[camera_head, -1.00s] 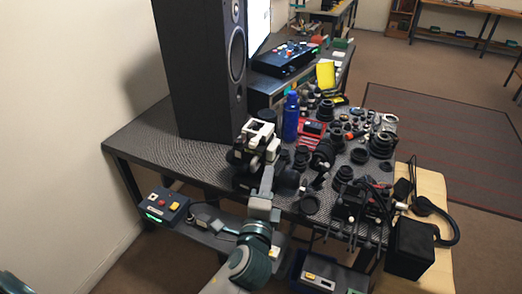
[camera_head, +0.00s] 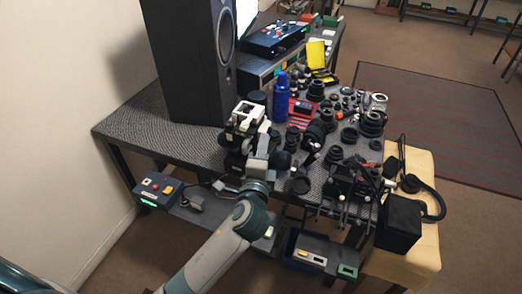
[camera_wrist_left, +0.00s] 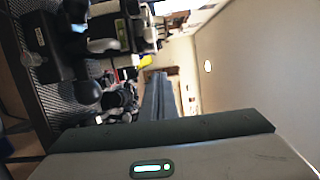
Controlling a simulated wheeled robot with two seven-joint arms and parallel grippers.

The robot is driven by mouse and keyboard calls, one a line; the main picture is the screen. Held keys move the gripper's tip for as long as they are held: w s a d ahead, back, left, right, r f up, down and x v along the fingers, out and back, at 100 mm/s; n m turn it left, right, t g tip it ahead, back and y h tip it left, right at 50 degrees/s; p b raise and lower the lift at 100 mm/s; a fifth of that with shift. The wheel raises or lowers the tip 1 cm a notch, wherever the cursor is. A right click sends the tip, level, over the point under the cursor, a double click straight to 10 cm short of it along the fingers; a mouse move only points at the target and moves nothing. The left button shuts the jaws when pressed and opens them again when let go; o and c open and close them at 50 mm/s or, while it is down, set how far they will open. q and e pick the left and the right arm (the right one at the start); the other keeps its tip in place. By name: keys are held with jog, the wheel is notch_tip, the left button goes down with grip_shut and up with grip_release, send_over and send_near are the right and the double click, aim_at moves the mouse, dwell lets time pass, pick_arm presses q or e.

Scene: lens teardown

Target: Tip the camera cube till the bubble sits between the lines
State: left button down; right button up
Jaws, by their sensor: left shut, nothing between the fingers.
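A white-and-black blocky device (camera_head: 246,118), which looks like the camera cube, stands on the dark table beside the speaker. White and black parts that look like the same device show at the top of the left wrist view (camera_wrist_left: 108,28). I cannot make out a bubble or its lines on it. My left gripper (camera_head: 263,154) is shut and empty, just in front of and below the device. I cannot tell whether it touches it. The fingertips are hard to pick out against the dark parts behind. My right gripper is not in view.
A tall black speaker (camera_head: 188,62) stands behind left. A blue bottle (camera_head: 280,100), a red case (camera_head: 302,107) and several lenses (camera_head: 372,123) crowd the right. A low shelf holds a control box (camera_head: 158,190). The table's left end (camera_head: 150,130) is clear.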

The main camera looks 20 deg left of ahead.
aim_at(247, 129)
pick_arm(q)
jog(key=w+a+p, duration=0.1)
jog(key=w+a, duration=0.1)
jog(key=w+a+p, duration=0.1)
jog(key=w+a, duration=0.1)
jog(key=shift+a, duration=0.4)
jog(key=shift+s, duration=0.1)
jog(key=shift+a+r+p, duration=0.25)
jog(key=shift+a+p, duration=0.4)
jog(key=shift+a, duration=0.05)
jog(key=shift+f, duration=0.1)
